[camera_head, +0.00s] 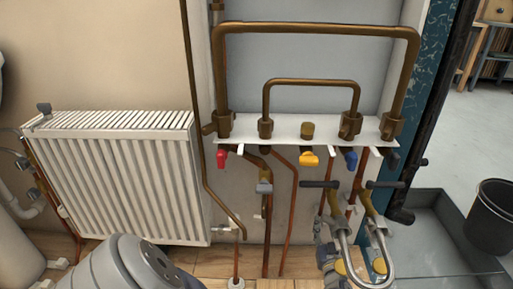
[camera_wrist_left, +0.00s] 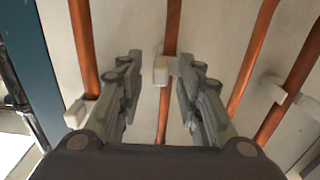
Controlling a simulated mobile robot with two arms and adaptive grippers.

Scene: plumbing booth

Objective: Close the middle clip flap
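In the left wrist view, my left gripper (camera_wrist_left: 160,78) has its two fingers spread, one on each side of a copper pipe (camera_wrist_left: 173,25). A small white clip (camera_wrist_left: 162,70) sits on this middle pipe, between the fingertips. No finger clearly touches it. I cannot tell from this angle how its flap stands. Another white clip (camera_wrist_left: 78,110) is beside the left finger, and one more (camera_wrist_left: 272,88) is on the pipes to the right. In the head view, I cannot make out my left gripper clearly. My right gripper shows in neither view.
A white radiator (camera_head: 120,170) stands at the left. Grey curved hoses (camera_head: 385,255) crowd the lower right. A black bucket (camera_head: 490,215) stands at the far right.

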